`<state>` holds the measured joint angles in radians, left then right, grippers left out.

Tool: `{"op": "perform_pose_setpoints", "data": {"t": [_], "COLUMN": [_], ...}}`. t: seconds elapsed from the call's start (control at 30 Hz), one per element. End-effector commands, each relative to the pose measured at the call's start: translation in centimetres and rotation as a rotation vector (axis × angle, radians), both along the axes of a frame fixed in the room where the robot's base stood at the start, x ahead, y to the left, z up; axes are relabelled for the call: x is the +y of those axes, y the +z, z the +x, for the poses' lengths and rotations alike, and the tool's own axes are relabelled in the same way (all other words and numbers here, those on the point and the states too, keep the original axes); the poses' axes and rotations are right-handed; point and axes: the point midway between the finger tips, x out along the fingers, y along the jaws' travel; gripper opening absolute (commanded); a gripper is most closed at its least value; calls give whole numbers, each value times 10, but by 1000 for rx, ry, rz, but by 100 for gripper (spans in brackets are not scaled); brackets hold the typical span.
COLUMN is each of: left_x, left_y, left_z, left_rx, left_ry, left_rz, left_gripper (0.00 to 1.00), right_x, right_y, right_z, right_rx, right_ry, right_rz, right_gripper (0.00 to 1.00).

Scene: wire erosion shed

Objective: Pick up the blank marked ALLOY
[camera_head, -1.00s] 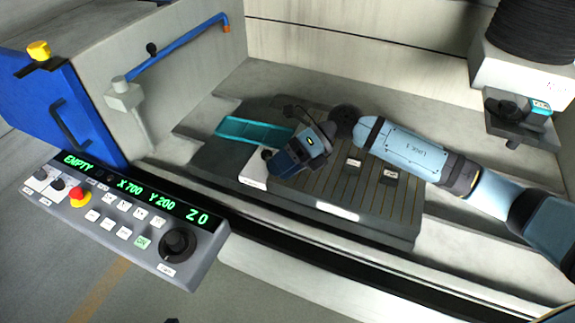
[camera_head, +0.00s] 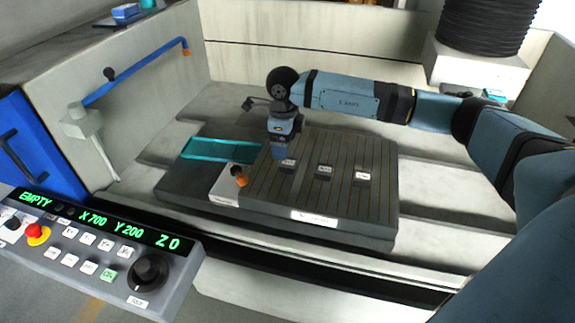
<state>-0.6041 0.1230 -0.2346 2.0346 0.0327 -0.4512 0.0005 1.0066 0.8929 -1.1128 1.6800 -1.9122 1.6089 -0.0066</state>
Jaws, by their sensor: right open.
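Three small dark blanks with pale labelled tops sit in a row on the slotted plate (camera_head: 265,190): a left blank (camera_head: 288,165), a middle blank (camera_head: 324,171) and a right blank (camera_head: 362,176). Their labels are too small to read, so I cannot tell which is marked ALLOY. My right gripper (camera_head: 282,155) points down, right behind and above the left blank. It is open, and its fingertips are hard to make out. I cannot tell whether it touches that blank. My left gripper is out of view.
A white block with an orange knob (camera_head: 239,177) stands left of the blanks, beside a teal strip (camera_head: 215,150). A control panel (camera_head: 100,245) reading EMPTY is at the lower left. A blue-handled arm (camera_head: 135,72) crosses the left wall. The plate's right side is clear.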

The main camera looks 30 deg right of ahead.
Motion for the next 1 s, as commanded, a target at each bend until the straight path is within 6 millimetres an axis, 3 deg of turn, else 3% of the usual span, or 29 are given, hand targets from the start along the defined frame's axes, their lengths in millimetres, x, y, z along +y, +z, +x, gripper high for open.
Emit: {"op": "perform_pose_setpoints", "data": {"t": [0.33, 0.6, 0.83, 1.0], "left_x": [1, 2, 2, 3], "left_y": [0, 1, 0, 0], "left_z": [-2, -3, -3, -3], "left_rx": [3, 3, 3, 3], "left_ry": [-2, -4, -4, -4], "left_rz": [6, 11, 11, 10], "left_gripper": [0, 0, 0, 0], "right_x": [-2, -6, -6, -6], "right_y": [-25, -63, -65, -65], "right_z": [-2, -4, -4, -4], "right_rx": [1, 2, 0, 0], "right_ry": [-1, -1, 0, 0], "right_rz": [2, 2, 1, 1], "right_gripper": [79, 79, 79, 40]}}
